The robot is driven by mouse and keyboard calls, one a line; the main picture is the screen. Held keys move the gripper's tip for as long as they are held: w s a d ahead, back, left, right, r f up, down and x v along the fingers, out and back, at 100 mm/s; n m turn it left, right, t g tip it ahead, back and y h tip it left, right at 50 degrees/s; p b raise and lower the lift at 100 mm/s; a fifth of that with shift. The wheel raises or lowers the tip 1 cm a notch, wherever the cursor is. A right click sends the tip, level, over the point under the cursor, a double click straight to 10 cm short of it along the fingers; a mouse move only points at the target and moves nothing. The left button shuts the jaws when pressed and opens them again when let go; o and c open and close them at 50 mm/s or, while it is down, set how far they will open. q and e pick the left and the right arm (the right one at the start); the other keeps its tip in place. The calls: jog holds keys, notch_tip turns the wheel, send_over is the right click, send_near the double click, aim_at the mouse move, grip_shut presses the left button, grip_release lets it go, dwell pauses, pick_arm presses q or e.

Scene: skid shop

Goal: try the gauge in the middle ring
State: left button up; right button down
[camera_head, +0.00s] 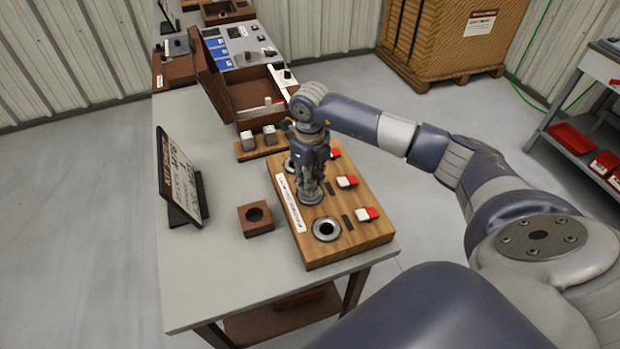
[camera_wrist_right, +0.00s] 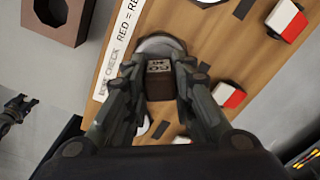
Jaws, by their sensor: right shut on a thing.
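The wooden board (camera_head: 335,243) lies on the table with a row of metal rings. The near ring (camera_head: 327,229) is open to view; the far ring (camera_head: 289,166) is partly covered by my arm. My right gripper (camera_head: 311,190) points down over the middle ring (camera_head: 310,198) and hides its opening. In the right wrist view, my right gripper (camera_wrist_right: 160,88) is shut on a gauge (camera_wrist_right: 160,80), a dark brown block with pale lettering. The rim of the middle ring (camera_wrist_right: 160,43) shows behind it. How deep the gauge sits is hidden. My left gripper is not seen clearly.
Red-and-white blocks (camera_head: 368,214) lie along the board's right side. A brown block with a hole (camera_head: 255,218) and a sign (camera_head: 180,180) stand left. A small wooden stand (camera_head: 243,153) with two pale cubes and an open brown box (camera_head: 250,95) are behind.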

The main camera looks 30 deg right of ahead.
jog(key=shift+f+b, duration=0.35)
jog(key=shift+f, duration=0.1)
dwell(0.9)
jog(key=shift+r+p, duration=2.9)
jog(key=shift+r, duration=1.7)
